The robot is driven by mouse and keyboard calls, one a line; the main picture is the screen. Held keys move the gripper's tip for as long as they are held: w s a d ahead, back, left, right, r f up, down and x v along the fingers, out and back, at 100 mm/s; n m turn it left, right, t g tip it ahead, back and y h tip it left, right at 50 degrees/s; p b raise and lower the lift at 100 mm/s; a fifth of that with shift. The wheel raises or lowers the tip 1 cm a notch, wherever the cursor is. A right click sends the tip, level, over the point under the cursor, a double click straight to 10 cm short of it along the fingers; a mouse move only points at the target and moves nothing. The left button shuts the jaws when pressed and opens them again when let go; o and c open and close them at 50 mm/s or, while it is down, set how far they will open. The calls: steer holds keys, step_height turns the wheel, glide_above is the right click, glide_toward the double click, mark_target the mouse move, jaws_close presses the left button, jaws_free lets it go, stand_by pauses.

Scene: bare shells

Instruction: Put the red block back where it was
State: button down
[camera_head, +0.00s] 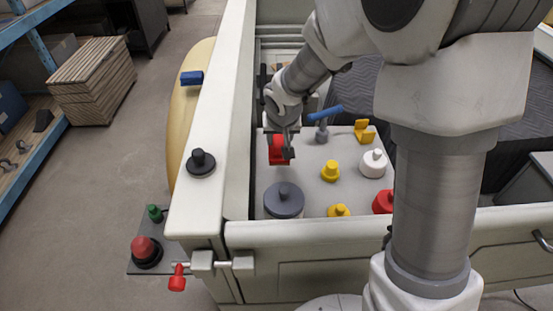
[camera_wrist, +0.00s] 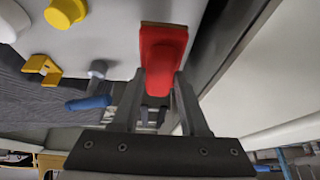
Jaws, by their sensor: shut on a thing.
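The red block (camera_head: 276,153) is in my gripper (camera_head: 284,151) in the head view, over the left back part of the light grey board (camera_head: 310,185). In the wrist view the red block (camera_wrist: 163,48) stands out beyond the fingertips of my gripper (camera_wrist: 161,80), with one finger on each side of it. The gripper is shut on it. Whether the block touches the board or hangs just above it, I cannot tell.
On the board are a dark grey knobbed disc (camera_head: 284,200), yellow knobs (camera_head: 330,171), a white knob (camera_head: 373,163), a red one (camera_head: 383,201), a yellow bracket (camera_head: 364,131) and a blue-handled lever (camera_head: 325,114). A pale wall (camera_head: 238,130) runs along the left.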

mark_target(280, 158)
steer(key=shift+f+b, duration=0.6)
steer(key=shift+f, duration=2.95)
steer(key=shift+f, duration=0.2)
steer(key=shift+c, duration=2.1)
jaws_free()
steer(key=shift+r, duration=0.1)
